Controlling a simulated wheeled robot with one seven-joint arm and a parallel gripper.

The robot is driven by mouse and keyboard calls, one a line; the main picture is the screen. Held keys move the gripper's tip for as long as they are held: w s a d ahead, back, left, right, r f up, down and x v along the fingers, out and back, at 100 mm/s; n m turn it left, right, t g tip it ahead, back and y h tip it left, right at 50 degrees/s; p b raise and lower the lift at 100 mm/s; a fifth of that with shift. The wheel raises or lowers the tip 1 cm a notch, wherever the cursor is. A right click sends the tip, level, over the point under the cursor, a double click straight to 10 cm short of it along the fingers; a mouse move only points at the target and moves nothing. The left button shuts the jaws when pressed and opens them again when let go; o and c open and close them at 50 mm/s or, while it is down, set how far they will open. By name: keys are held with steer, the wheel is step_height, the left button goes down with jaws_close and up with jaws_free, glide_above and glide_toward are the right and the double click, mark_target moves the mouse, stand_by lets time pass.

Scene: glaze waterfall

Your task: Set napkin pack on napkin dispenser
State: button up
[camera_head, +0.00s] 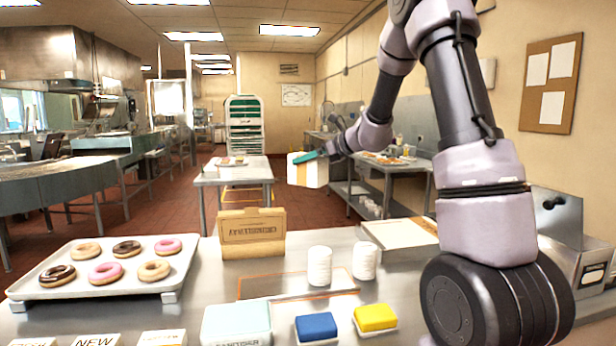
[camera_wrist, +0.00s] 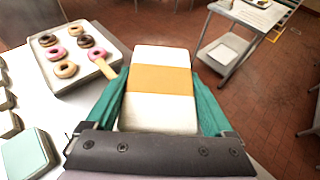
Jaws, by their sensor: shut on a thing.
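The napkin pack (camera_head: 301,175) is a white block with an orange band around its middle. It also shows in the wrist view (camera_wrist: 160,58), between the teal fingers. My gripper (camera_head: 312,157) is shut on the pack and holds it in the air above the far side of the counter, higher than the brown box. In the wrist view my gripper (camera_wrist: 160,95) has one finger along each side of the pack. I cannot say for certain which thing is the napkin dispenser. A metal unit (camera_head: 592,262) stands at the right, partly hidden by my arm.
The counter (camera_head: 225,275) carries a donut tray (camera_head: 60,290), a brown box (camera_head: 252,234), two white stacks (camera_head: 319,266), a pale board (camera_head: 405,234) and blue (camera_head: 316,326) and yellow (camera_head: 375,317) blocks in front. A small table (camera_head: 235,178) stands beyond, across open floor.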

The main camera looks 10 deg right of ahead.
mark_target(324, 173)
steer(key=shift+r, duration=0.6)
steer(key=d+f, duration=0.1)
steer(key=f, duration=0.1)
steer(key=s+d+f+m+t+h, duration=0.1)
steer(key=f, duration=0.1)
steer(key=d+f+m+h, duration=0.1)
steer(key=f, duration=0.1)
steer(key=shift+s+d, duration=0.1)
steer(key=shift+s, duration=0.3)
steer(key=s+d+f+m+t+h, duration=0.2)
steer(key=s+d+f+m+h, duration=0.1)
steer(key=d+f, duration=0.3)
step_height(324, 173, down, 2)
steer(key=shift+s+d+m+h, duration=0.3)
steer(key=shift+s+d, duration=0.05)
steer(key=shift+s, duration=0.25)
steer(key=w+a+f+n+y, duration=0.1)
steer(key=w+a+f, duration=0.2)
steer(key=w+a, duration=0.4)
steer(key=shift+w+f, duration=0.3)
steer(key=shift+f, duration=1.4)
steer(key=shift+w+f, duration=0.3)
steer(key=shift+f, duration=1.4)
steer(key=shift+w+f, duration=0.3)
steer(key=shift+f, duration=1.4)
